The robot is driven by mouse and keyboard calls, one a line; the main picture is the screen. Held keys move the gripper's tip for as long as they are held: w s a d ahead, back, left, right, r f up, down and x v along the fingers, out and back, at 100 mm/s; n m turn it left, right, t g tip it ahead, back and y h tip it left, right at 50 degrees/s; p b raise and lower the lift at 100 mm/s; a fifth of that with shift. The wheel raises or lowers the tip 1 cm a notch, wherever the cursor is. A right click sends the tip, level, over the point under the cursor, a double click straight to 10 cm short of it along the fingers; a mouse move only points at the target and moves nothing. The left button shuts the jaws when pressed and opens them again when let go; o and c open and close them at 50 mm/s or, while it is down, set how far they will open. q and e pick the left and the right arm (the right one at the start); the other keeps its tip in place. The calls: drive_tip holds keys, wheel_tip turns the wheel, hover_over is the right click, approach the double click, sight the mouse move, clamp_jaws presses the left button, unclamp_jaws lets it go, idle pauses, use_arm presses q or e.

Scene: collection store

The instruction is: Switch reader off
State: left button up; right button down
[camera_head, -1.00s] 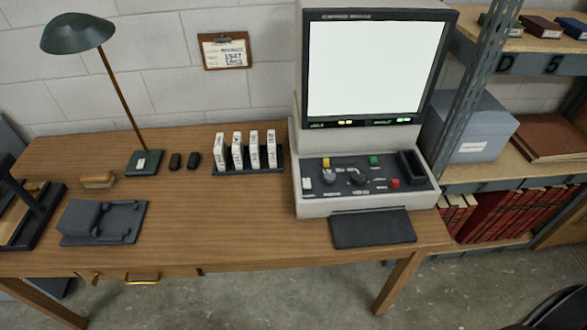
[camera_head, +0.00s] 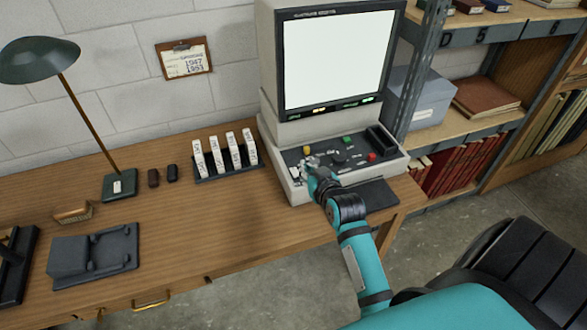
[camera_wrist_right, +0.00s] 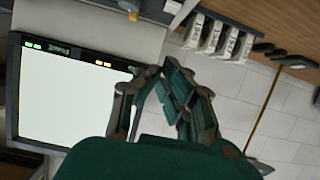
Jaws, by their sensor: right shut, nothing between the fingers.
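The reader (camera_head: 268,70) stands on the desk with its large screen (camera_head: 335,60) lit white and small yellow and green lights below it. The lit screen also shows in the right wrist view (camera_wrist_right: 70,100). The control panel has a yellow control (camera_head: 307,150), a green button (camera_head: 347,140), a red button (camera_head: 372,156), a dark knob (camera_head: 339,157) and a white switch (camera_head: 294,172) at the left. My right gripper (camera_head: 310,166) is shut and empty over the panel's left part, close to the white switch; contact cannot be told. In the wrist view its fingers (camera_wrist_right: 160,75) meet. My left gripper is out of view.
White labelled boxes (camera_head: 224,153) stand in a dark rack left of the reader. A green lamp (camera_head: 119,185) and a dark grey device (camera_head: 95,255) are further left. Metal shelving (camera_head: 470,135) with boxes and red books stands right of the desk.

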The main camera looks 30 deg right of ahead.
drive_tip(key=p, duration=0.1)
hover_over(298, 175)
wheel_tip(298, 175, down, 3)
drive_tip(key=shift+f, duration=0.15)
wheel_tip(298, 175, down, 2)
drive_tip(key=shift+f+p, duration=0.25)
drive_tip(key=shift+p, duration=0.05)
drive_tip(key=shift+s+f, duration=0.2)
drive_tip(key=shift+f, duration=0.7)
